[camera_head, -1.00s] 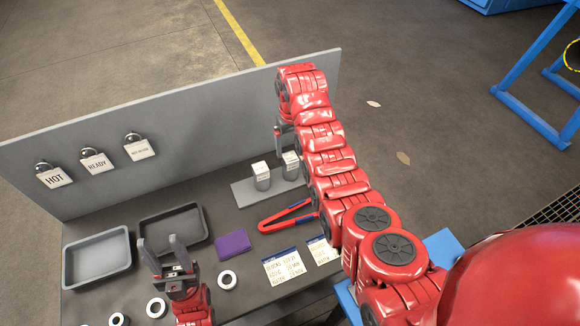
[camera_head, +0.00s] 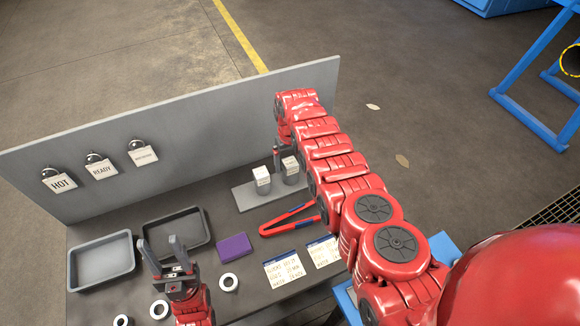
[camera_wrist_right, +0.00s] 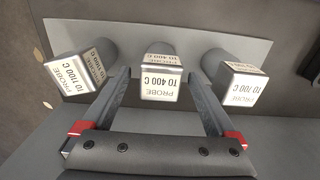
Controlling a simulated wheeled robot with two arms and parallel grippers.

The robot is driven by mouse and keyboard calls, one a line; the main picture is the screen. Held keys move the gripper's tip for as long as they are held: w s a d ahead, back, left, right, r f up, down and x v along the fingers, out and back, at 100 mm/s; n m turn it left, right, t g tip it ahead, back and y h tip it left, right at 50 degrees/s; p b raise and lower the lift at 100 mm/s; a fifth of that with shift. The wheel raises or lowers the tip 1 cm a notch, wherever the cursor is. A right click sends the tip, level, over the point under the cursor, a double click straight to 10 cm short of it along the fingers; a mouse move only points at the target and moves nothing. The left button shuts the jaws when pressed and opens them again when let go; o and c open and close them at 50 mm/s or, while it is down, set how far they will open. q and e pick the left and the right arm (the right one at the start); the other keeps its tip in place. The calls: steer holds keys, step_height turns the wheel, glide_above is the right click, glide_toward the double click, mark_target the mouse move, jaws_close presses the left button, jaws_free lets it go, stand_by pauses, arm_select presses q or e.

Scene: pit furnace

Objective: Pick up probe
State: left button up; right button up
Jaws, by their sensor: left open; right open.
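Three upright probes stand in a row on a grey plate (camera_wrist_right: 210,40) in the right wrist view. The left one is marked to 1100 C (camera_wrist_right: 80,72), the middle one to 400 C (camera_wrist_right: 161,78), the right one to 700 C (camera_wrist_right: 240,82). My right gripper (camera_wrist_right: 159,74) is open, a finger on each side of the middle probe; I cannot tell whether they touch it. In the head view two probes show, one at left (camera_head: 262,181) and one beside it (camera_head: 290,170); my right arm hides the rest. My left gripper (camera_head: 163,245) is open and empty above the bench.
Red-and-blue tongs (camera_head: 288,219), a purple block (camera_head: 234,246), paper cards (camera_head: 284,269), white rings (camera_head: 228,282) and two trays (camera_head: 102,288) lie on the bench. A grey back panel (camera_head: 200,125) with hanging tags (camera_head: 59,182) rises behind the probes.

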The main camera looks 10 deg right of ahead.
steer(key=shift+s, duration=0.1)
steer(key=c, duration=1.5)
jaws_close()
steer(key=shift+r, duration=0.15)
